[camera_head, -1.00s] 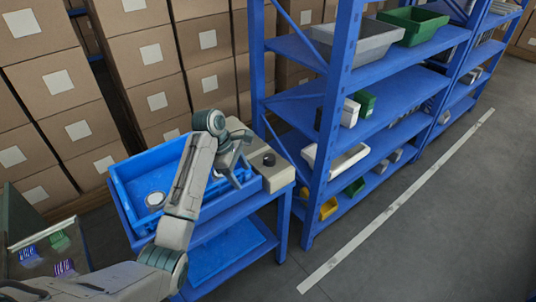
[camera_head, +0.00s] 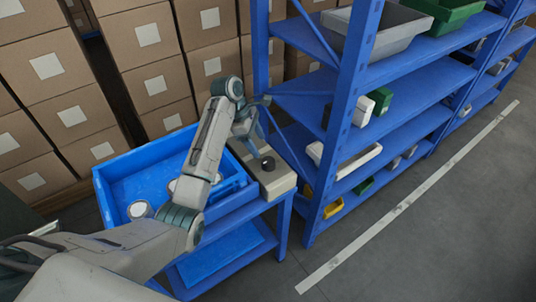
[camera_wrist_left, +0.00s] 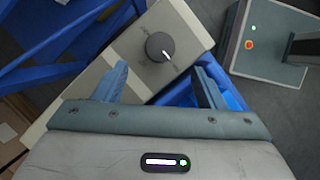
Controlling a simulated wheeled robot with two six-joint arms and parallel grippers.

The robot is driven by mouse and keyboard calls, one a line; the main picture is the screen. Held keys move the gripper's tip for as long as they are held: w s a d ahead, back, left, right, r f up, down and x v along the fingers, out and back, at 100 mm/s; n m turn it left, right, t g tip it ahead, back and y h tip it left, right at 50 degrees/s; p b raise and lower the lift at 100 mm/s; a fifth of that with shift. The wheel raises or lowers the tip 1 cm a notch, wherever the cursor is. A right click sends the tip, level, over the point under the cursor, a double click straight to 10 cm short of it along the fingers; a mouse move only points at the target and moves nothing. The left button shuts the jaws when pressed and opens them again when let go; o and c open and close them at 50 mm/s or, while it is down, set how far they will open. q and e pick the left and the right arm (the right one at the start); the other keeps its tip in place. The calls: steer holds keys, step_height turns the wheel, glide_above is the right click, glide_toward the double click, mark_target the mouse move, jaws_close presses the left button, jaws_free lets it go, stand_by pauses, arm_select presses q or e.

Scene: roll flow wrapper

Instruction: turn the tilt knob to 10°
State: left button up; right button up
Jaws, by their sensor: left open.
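The tilt knob (camera_wrist_left: 160,47) is a dark round dial on a pale beige box (camera_wrist_left: 120,70). Its white pointer line faces the lower right in the left wrist view; the small marks around it are too small to read. In the head view the knob (camera_head: 268,164) sits on top of the box (camera_head: 280,183), at the right end of the blue table. My left gripper (camera_wrist_left: 160,78) is open, with one finger on each side below the knob in the wrist view, apart from it. In the head view the gripper (camera_head: 258,122) is above the box's far part. My right gripper is out of view.
A blue tray (camera_head: 112,190) with round white-topped items (camera_head: 139,209) stands left of the box. A blue shelf rack (camera_head: 325,160) rises close on the right. Stacked cartons (camera_head: 150,40) stand behind. Open floor (camera_head: 440,240) lies at the right front.

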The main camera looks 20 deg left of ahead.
mark_target(268, 160)
arm_select(q)
steer(key=x, duration=0.8)
steer(key=shift+s+p, duration=0.1)
steer(key=shift+p, duration=0.25)
steer(key=c, duration=1)
